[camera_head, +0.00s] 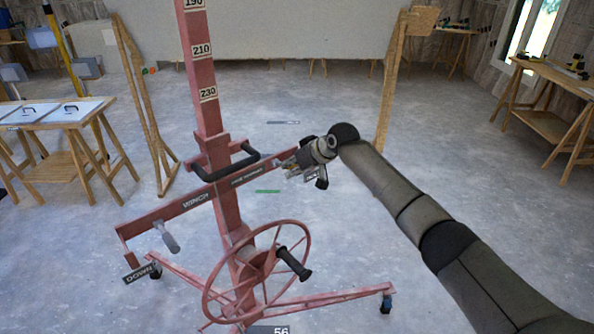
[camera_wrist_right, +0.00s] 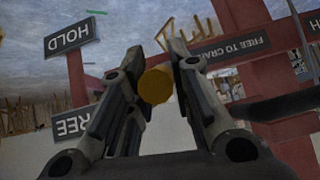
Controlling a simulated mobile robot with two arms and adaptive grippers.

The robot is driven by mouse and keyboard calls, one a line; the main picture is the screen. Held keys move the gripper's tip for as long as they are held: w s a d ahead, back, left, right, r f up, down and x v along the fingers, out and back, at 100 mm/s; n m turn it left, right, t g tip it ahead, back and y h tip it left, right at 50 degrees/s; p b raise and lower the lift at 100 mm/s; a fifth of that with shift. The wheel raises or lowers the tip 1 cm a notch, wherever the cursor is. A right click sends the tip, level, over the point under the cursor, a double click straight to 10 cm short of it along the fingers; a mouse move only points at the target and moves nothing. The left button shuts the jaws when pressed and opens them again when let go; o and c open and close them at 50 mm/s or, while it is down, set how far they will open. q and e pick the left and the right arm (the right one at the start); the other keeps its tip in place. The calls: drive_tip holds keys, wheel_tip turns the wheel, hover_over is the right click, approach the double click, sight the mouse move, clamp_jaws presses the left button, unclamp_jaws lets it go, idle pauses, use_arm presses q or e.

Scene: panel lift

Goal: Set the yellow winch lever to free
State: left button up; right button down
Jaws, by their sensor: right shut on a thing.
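My right gripper (camera_head: 290,162) is at the right end of the red winch lift's (camera_head: 212,130) crossbar. In the right wrist view the two fingers of my right gripper (camera_wrist_right: 160,75) are closed around the round yellow end of the winch lever (camera_wrist_right: 156,86). The rest of the lever is hidden by the fingers. A dark HOLD plate (camera_wrist_right: 71,37) is to the upper left of the fingers in that view, and a partly covered FREE plate (camera_wrist_right: 72,124) is lower left. My left gripper is not in view.
A red handwheel (camera_head: 215,292) with a black grip (camera_head: 294,264) is below the crossbar. A black handle (camera_head: 231,162) sticks out from the mast. A table with pale panels (camera_head: 52,112) stands left, a workbench (camera_head: 560,80) right. Open floor (camera_head: 470,200) surrounds the lift.

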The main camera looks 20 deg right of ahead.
drive_tip(key=shift+w+a+r+g+p, duration=0.1)
drive_tip(key=shift+w+r+g+p, duration=0.1)
drive_tip(key=shift+r+g+p, duration=0.35)
drive_tip(key=shift+h, duration=0.3)
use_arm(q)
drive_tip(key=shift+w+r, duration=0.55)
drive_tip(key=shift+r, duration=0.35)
use_arm(e)
drive_tip(key=c, duration=1.3)
unclamp_jaws()
drive_tip(key=shift+f, duration=0.1)
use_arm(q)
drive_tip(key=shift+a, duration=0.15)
use_arm(e)
drive_tip(key=v, duration=1.2)
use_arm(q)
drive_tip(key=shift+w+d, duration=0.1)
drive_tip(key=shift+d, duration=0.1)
